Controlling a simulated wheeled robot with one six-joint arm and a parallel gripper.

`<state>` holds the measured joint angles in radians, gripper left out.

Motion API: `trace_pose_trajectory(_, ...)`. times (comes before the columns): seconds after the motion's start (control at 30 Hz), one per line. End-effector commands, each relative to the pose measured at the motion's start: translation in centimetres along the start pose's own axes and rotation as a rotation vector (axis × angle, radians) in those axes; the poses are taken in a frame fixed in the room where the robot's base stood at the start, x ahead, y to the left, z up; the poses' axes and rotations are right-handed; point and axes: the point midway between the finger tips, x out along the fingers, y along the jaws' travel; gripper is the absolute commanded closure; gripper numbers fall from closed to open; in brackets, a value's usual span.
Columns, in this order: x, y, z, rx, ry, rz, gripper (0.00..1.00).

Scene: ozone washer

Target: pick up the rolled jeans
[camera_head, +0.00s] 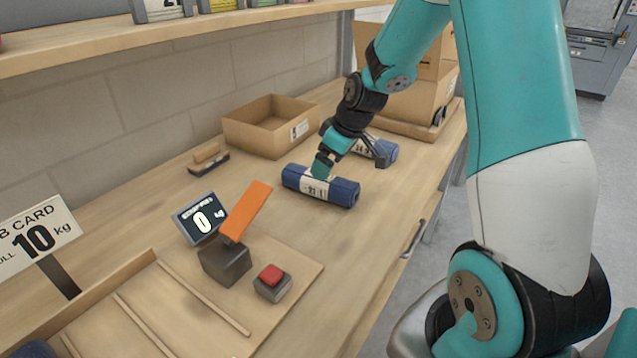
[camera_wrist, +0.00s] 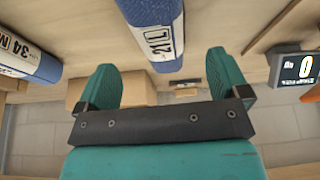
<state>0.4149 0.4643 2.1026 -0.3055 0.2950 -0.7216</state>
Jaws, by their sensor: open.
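A dark blue roll of jeans (camera_head: 343,190) with a white label lies on the wooden bench. In the wrist view this roll (camera_wrist: 152,12) bears "21 L" and shows between and beyond the fingers. A second blue roll (camera_head: 385,152) lies farther back; in the wrist view it (camera_wrist: 40,66) reads "34 M", at left. My gripper (camera_head: 322,166) is just over the nearer roll, its teal fingers hiding part of it. In the wrist view my gripper (camera_wrist: 162,66) is open, with nothing held. I cannot tell whether a finger touches the roll.
An open cardboard box (camera_head: 262,134) and a brush (camera_head: 208,160) stand near the wall. Larger boxes (camera_head: 415,95) are at the far end. A display reading 0 (camera_head: 201,218), an orange piece (camera_head: 246,211) and a red button (camera_head: 271,275) stand nearer. A shelf (camera_head: 150,40) overhangs the bench.

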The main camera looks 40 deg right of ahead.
Motion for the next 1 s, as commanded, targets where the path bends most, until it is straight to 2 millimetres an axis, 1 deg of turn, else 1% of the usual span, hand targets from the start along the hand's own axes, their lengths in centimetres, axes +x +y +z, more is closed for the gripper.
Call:
trace_pose_trajectory(0.03,0.9,-0.1,0.0,-0.001,-0.003,-0.003,0.06)
trace_pose_trajectory(0.1,1.9,-0.1,0.0,-0.001,-0.003,-0.003,0.06)
trace_pose_trajectory(0.37,3.8,-0.1,0.0,-0.002,-0.002,-0.003,0.06)
trace_pose_trajectory(0.6,7.3,0.0,0.1,-0.003,-0.001,-0.003,0.06)
trace_pose_trajectory(0.7,8.0,0.0,0.2,-0.002,-0.001,-0.002,0.06)
trace_pose_trajectory(0.9,8.1,0.0,0.2,-0.002,0.000,-0.001,0.06)
trace_pose_trajectory(0.93,8.1,0.0,0.2,-0.002,0.000,-0.001,0.09)
trace_pose_trajectory(0.97,8.1,0.0,0.2,-0.002,0.000,-0.001,0.16)
trace_pose_trajectory(1.0,8.1,0.0,0.2,-0.002,0.000,-0.001,0.25)
